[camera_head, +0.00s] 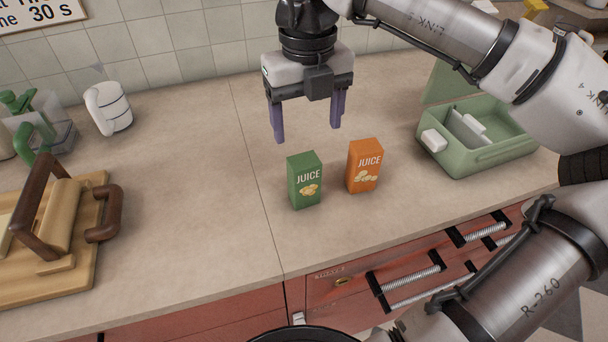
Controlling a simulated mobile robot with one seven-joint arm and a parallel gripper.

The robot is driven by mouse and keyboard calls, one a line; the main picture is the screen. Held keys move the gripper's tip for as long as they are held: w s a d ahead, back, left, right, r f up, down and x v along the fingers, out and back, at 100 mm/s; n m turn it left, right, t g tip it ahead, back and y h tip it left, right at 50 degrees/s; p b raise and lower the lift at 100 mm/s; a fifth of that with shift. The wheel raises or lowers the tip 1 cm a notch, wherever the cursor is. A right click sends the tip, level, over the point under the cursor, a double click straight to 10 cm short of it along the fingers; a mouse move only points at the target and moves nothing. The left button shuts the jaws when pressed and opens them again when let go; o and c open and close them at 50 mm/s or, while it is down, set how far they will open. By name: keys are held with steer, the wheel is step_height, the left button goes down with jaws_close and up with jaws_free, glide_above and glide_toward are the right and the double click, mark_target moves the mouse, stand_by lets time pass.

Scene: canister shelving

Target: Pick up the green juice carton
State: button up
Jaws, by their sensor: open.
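The green juice carton (305,181) stands upright on the counter (210,230), near the middle of the view. An orange juice carton (363,166) stands upright just to its right, with a small gap between them. My gripper (307,132) is above and behind the cartons in the picture, pointing down. Its two purple fingers are spread wide apart with nothing between them. It does not appear to touch either carton.
A green open box (480,155) stands to the right. A wooden board (75,265) with a brown-handled wooden item is at the left. A white mug (108,108) stands near the tiled wall (185,45). The counter left of the cartons is clear.

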mark_target(304, 160)
step_height(304, 160, down, 7)
steer(key=shift+a+r+p, duration=0.1)
steer(key=shift+r+p, duration=0.1)
steer(key=shift+p, duration=0.25)
steer(key=shift+w+a+f+p, duration=0.1)
steer(key=shift+f+p, duration=0.45)
steer(key=shift+f, duration=0.8)
steer(key=shift+w+a+f+p, duration=0.1)
steer(key=shift+f+p, duration=0.45)
steer(key=shift+f, duration=0.8)
steer(key=shift+c, duration=0.4)
steer(key=c, duration=1.1)
steer(key=shift+r, duration=0.1)
